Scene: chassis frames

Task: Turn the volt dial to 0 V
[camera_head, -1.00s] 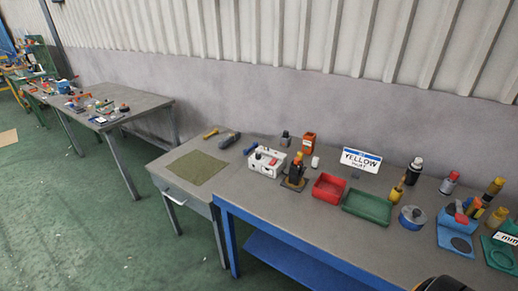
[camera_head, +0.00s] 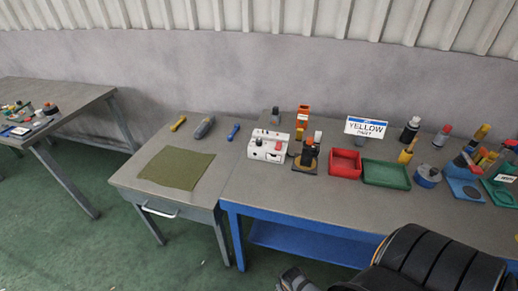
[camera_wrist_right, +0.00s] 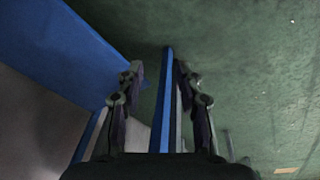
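A white box (camera_head: 259,153) with dark round spots on its front and a red part (camera_head: 281,146) on top stands on the blue-framed bench, left of centre in the head view. It may carry the volt dial, but its knobs and markings are too small to read. My right gripper (camera_wrist_right: 159,72) is open and empty in the right wrist view, its two fingers apart, with the floor and blue bench parts beyond. It is away from the white box. My left gripper is in neither view.
The grey bench (camera_head: 470,220) holds a black-and-orange device (camera_head: 309,154), a red tray (camera_head: 345,163), a green tray (camera_head: 386,173), a "YELLOW PART" sign (camera_head: 366,127) and several bottles. A green mat (camera_head: 176,168) lies on the left table. The bench's front strip is clear.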

